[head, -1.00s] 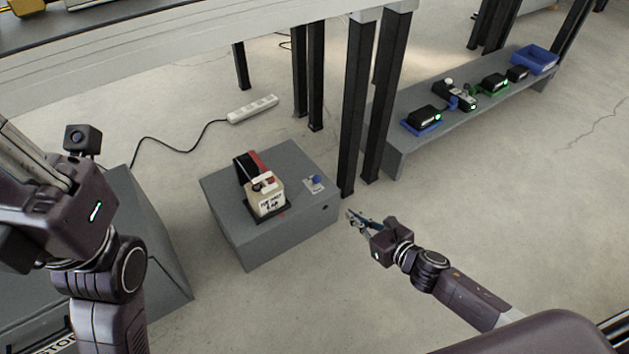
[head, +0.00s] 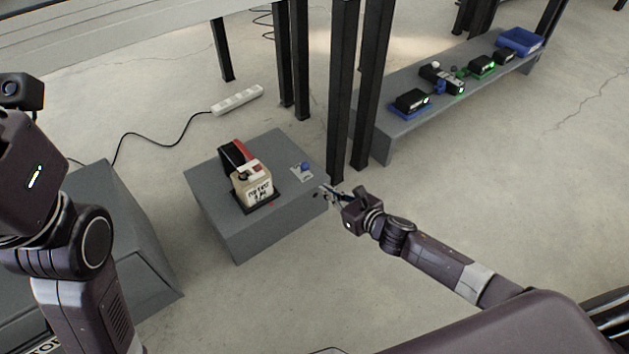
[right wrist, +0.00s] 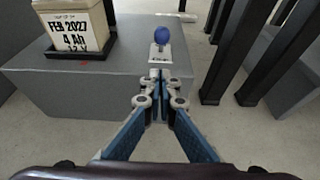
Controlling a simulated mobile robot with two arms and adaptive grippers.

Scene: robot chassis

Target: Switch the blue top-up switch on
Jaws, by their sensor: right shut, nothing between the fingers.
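The blue top-up switch (head: 305,166) is a small blue knob on a light plate on top of a grey box, near its right edge. It also shows in the right wrist view (right wrist: 163,36), straight beyond my fingertips. My right gripper (head: 322,191) is shut and empty, just off the right side of the grey box. In the right wrist view the closed fingertips (right wrist: 160,82) lie in front of the switch plate, apart from the knob as far as I can tell. My left arm shows at the left; its gripper fingers are not in view.
A cream battery labelled FEB 2027 (head: 254,186) sits in a black tray on the grey box (head: 240,239). Black table legs (head: 340,100) stand close behind my right gripper. A grey shelf (head: 392,140) with several devices is at the right. A power strip (head: 237,100) lies on the floor.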

